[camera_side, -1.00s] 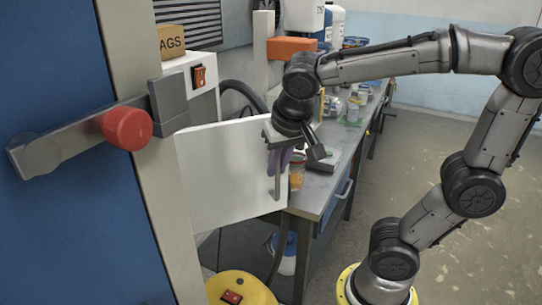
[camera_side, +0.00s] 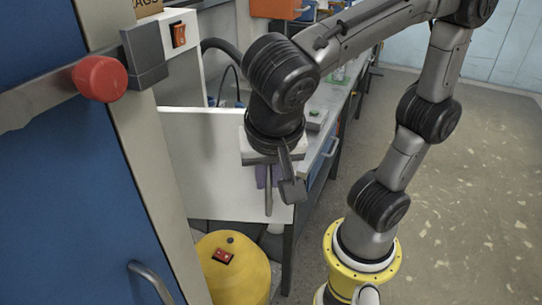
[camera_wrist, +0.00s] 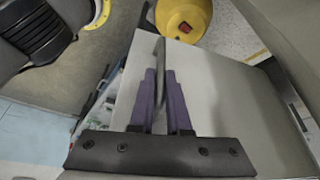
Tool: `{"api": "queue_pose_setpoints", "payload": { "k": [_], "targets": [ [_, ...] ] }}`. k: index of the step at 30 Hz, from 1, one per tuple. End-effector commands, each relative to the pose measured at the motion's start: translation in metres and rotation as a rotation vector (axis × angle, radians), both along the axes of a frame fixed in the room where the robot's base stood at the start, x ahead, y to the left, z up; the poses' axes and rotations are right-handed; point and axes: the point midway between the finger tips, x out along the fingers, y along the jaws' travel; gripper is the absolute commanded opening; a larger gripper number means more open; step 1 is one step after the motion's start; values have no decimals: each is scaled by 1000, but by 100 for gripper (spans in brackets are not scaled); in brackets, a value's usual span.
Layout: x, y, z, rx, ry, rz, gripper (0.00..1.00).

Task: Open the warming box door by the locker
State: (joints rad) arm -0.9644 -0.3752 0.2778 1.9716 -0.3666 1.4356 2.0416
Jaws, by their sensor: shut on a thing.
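The warming box door (camera_side: 205,160) is a flat white panel. In the side view it stands out from beside the blue locker (camera_side: 60,190), toward the bench. A thin grey upright handle (camera_side: 269,204) is near its free edge. My gripper (camera_side: 264,178) is at this handle, with its dark wrist hiding the door's upper right corner. In the wrist view the two purple fingers of my gripper (camera_wrist: 161,80) are shut on the handle (camera_wrist: 160,52), one on each side, with the door (camera_wrist: 220,90) behind. The door's hinge side is partly hidden by the locker's frame.
A yellow drum (camera_side: 234,268) with a red switch stands below the door. A bench (camera_side: 323,145) with small items runs behind my gripper. The locker's latch with a red knob (camera_side: 100,78) juts out at left. Open floor (camera_side: 460,190) lies at right.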

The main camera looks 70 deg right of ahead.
Motion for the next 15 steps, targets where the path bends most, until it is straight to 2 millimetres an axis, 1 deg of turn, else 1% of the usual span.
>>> {"api": "queue_pose_setpoints", "payload": {
  "k": [1, 9, 15],
  "targets": [
    [-2, 11, 0, -3, 4, -23, 0],
    [-8, 66, -1, -2, 4, -207, 0],
    [-7, 97, -1, 1, 4, -313, 0]
  ]
}}
